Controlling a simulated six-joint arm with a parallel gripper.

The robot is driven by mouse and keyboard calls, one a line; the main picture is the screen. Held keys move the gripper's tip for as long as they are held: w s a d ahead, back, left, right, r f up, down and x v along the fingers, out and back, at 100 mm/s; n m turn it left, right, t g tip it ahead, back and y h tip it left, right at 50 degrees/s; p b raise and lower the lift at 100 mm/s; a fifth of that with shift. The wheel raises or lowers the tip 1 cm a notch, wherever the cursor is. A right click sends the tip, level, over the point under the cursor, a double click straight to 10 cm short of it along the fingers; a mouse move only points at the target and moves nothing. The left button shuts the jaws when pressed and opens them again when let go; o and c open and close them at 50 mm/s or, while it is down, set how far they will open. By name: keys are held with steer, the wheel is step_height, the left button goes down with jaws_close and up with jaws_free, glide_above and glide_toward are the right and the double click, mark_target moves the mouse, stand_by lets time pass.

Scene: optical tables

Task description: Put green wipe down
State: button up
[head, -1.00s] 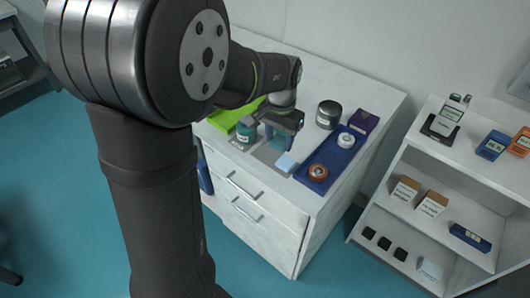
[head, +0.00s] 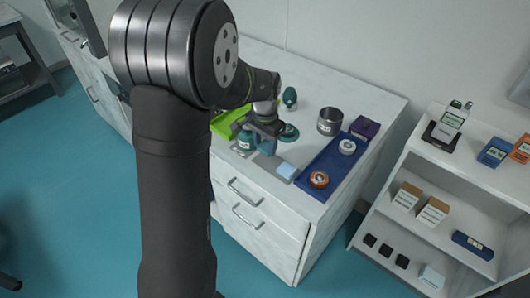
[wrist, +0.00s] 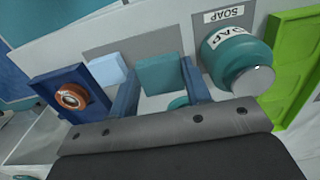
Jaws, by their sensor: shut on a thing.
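My gripper (head: 267,146) is over the front part of the white cabinet top, between the soap bottle and the light blue wipe. In the wrist view its two blue fingers (wrist: 160,92) are shut on the green wipe (wrist: 160,72), a flat teal-green square. The wipe is mostly hidden by the fingers in the head view. The light blue wipe (head: 286,170) lies just right of my gripper on a grey patch; it also shows in the wrist view (wrist: 108,70). I cannot tell whether the green wipe touches the surface.
A teal soap bottle (head: 245,139) stands close on the left, before a lime green tray (head: 228,121). A teal round item (head: 289,133) lies just behind my gripper. A blue tray (head: 322,168) with two rolls is at right; a dark metal jar (head: 330,120) stands behind.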

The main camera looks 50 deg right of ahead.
mark_target(265, 147)
steer(key=shift+f, duration=2)
steer(key=shift+f, duration=0.15)
steer(key=o, duration=1)
steer(key=shift+o, duration=0.2)
step_height(265, 147, up, 12)
steer(key=shift+r, duration=0.2)
